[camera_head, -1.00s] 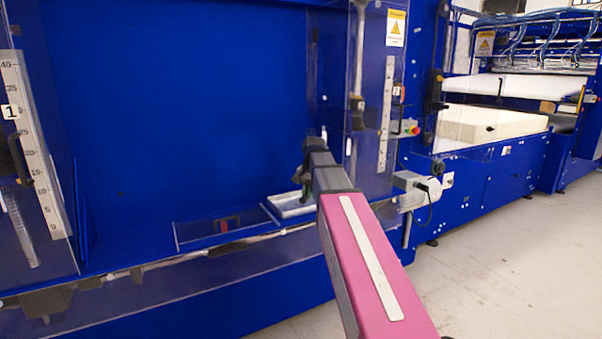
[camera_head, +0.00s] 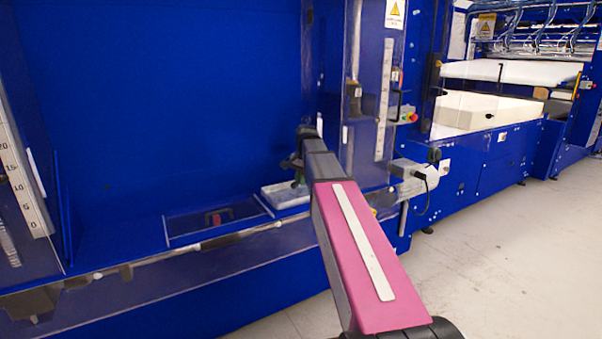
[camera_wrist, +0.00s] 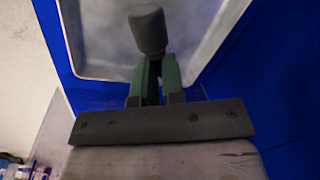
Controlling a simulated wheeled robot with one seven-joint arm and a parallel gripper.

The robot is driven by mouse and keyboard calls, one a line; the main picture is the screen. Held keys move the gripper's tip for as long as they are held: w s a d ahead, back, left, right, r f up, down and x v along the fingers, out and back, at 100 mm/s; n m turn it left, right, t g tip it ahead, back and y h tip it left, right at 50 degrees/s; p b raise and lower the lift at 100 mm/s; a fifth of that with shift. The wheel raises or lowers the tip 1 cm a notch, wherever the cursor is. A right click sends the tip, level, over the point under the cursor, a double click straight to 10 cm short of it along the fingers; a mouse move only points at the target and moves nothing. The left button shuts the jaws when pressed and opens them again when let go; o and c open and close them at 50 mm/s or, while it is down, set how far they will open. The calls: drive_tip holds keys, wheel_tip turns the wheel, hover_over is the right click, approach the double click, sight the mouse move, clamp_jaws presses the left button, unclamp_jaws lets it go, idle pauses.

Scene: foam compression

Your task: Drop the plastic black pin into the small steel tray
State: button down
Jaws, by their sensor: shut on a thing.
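In the wrist view, my gripper (camera_wrist: 154,75) has green fingers shut on a dark grey-black pin (camera_wrist: 149,30). The pin shows as a rounded cylinder beyond the fingertips. Behind it is the small steel tray (camera_wrist: 95,45), a pale metal tray with a raised rim; the pin appears in front of its inner floor. In the head view, the steel tray (camera_head: 285,197) sits on the blue machine bed, and my gripper (camera_head: 298,175) is over it, partly hidden by my arm. The pin cannot be made out clearly there. How high it is above the tray floor is hard to tell.
A clear shallow tray (camera_head: 185,230) with a small red-and-dark item (camera_head: 213,218) lies left of the steel tray. A transparent panel with a ruler (camera_head: 384,100) stands to the right. The blue bed (camera_head: 120,225) is clear on the left.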

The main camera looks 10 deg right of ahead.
drive_tip(key=shift+f, duration=0.5)
drive_tip(key=c, duration=1.1)
unclamp_jaws()
drive_tip(key=shift+c, duration=0.2)
drive_tip(key=shift+r, duration=0.1)
wheel_tip(320, 180, up, 10)
drive_tip(key=s+d, duration=0.1)
drive_tip(key=shift+r, duration=0.25)
